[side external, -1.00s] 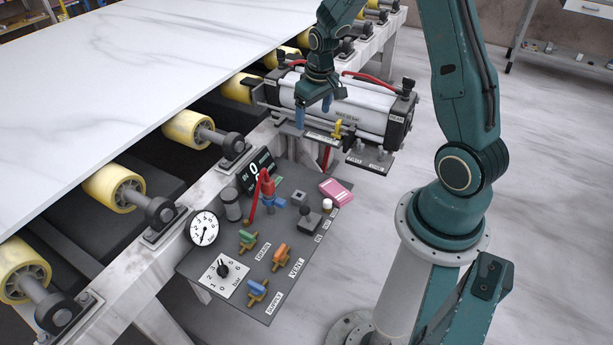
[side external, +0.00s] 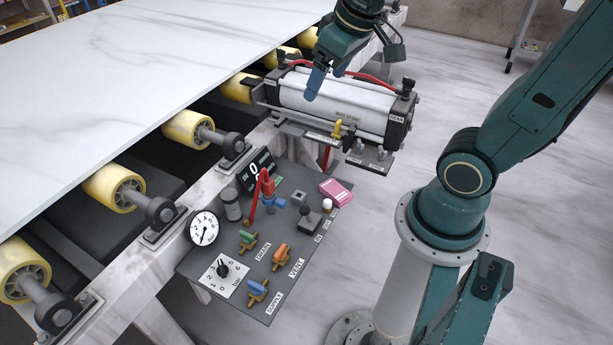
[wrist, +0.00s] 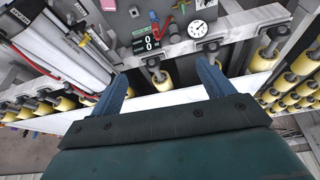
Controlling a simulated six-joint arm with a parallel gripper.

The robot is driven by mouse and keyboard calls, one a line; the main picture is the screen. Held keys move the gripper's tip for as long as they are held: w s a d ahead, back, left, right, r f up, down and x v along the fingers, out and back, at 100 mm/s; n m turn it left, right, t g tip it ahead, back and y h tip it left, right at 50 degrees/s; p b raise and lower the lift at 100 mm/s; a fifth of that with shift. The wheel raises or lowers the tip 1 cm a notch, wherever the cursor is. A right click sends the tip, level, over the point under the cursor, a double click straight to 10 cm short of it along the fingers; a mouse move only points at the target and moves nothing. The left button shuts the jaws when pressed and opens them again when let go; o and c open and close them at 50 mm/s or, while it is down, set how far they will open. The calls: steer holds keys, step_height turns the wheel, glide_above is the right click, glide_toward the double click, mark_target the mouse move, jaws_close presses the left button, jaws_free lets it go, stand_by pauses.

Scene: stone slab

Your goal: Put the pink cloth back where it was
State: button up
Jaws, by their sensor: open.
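The pink cloth (side external: 337,192) lies flat on the back right corner of the dark control panel (side external: 285,237). In the wrist view, a small pink patch of the cloth (wrist: 108,4) shows at the top edge. My gripper (side external: 327,80) is raised above the white cylinder, beyond the panel and well apart from the cloth. In the wrist view, the two blue fingers of my gripper (wrist: 161,80) are spread wide, with nothing between them.
The white cylinder (side external: 330,103) with red hoses stands behind the panel. The panel carries a gauge (side external: 204,229), a display (side external: 257,171), coloured valves and a black joystick (side external: 309,221). A large marble slab (side external: 140,65) rests on yellow rollers at left.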

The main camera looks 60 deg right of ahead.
steer(key=s+a+r+n+t, duration=0.1)
steer(key=s+a, duration=0.3)
steer(key=s, duration=0.4)
steer(key=shift+s+r+y, duration=0.3)
steer(key=shift+s+r, duration=0.1)
steer(key=shift+r, duration=0.35)
stand_by(0.5)
